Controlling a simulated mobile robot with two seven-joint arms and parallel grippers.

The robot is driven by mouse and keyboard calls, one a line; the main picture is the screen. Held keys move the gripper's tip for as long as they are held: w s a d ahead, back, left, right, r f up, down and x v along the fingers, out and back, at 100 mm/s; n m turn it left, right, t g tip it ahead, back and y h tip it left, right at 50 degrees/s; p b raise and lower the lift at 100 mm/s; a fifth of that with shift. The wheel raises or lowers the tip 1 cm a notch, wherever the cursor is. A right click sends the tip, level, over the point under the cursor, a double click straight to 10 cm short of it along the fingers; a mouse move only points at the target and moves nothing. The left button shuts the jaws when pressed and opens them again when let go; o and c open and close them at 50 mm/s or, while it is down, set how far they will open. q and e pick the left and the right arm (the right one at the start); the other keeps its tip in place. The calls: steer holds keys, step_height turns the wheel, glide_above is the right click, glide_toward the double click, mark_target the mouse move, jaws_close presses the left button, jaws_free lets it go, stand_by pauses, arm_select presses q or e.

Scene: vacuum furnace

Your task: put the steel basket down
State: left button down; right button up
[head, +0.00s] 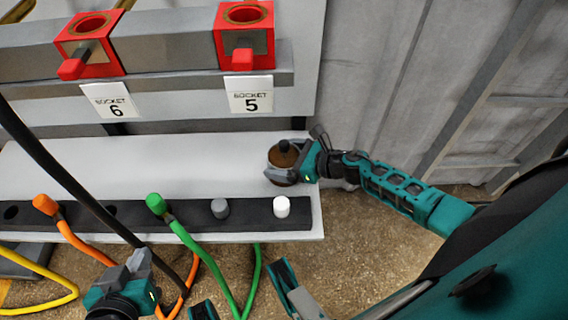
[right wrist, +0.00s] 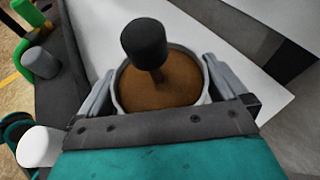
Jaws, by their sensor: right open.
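The steel basket (head: 281,158) is a small round pot with a pale metal rim, brown inside, and a dark knob on a central post. It appears to stand upright on the white shelf, near its right end. It also shows in the right wrist view (right wrist: 160,85). My right gripper (head: 283,166) is open, with one finger on each side of the basket; whether they touch its wall is unclear. Its fingers also show in the right wrist view (right wrist: 163,88). My left gripper (head: 138,262) is low at the left, away from the basket; its jaw opening is unclear.
The white shelf (head: 185,165) is bare left of the basket. Its dark front strip (head: 250,217) holds orange, green, grey and white plugs, some with hoses. Red sockets numbered 6 (head: 90,50) and 5 (head: 245,40) sit above. A black cable (head: 60,175) crosses the left side.

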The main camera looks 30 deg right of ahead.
steer(key=shift+r, duration=0.1)
steer(key=c, duration=0.8)
